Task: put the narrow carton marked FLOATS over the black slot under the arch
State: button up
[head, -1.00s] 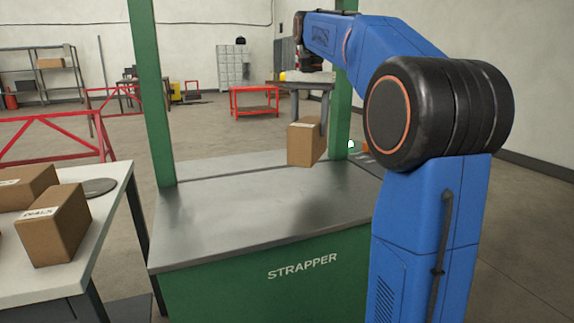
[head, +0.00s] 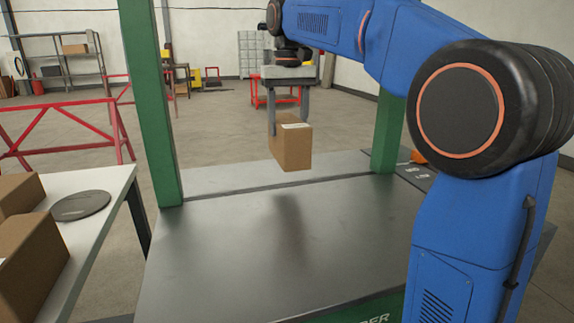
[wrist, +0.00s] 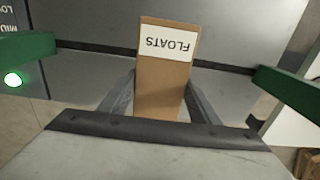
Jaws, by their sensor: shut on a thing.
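The narrow brown carton (head: 291,148) hangs upright in my gripper (head: 288,110), above the metal top of the strapper, between the green posts. In the wrist view the carton (wrist: 160,85) shows its white FLOATS label, upside down. My gripper (wrist: 157,98) is shut on it, one finger along each side. The black slot (head: 275,187) is a thin dark line across the strapper top (head: 300,240); it also shows in the wrist view (wrist: 110,48). The carton is clear of the top, with a shadow below it. The arch (head: 152,100) shows only as its two posts.
A white table (head: 120,190) at left holds brown cartons (head: 30,265) and a dark round disc (head: 82,205). A dark panel with markings (head: 415,172) and an orange item are beside the right post. The strapper top is bare.

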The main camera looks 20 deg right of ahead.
jog(key=shift+f, duration=3.9)
jog(key=shift+f, duration=0.1)
jog(key=o, duration=1.4)
notch_tip(320, 180, up, 12)
jog(key=shift+f, duration=0.15)
jog(key=shift+r, duration=0.25)
jog(key=shift+s, duration=0.1)
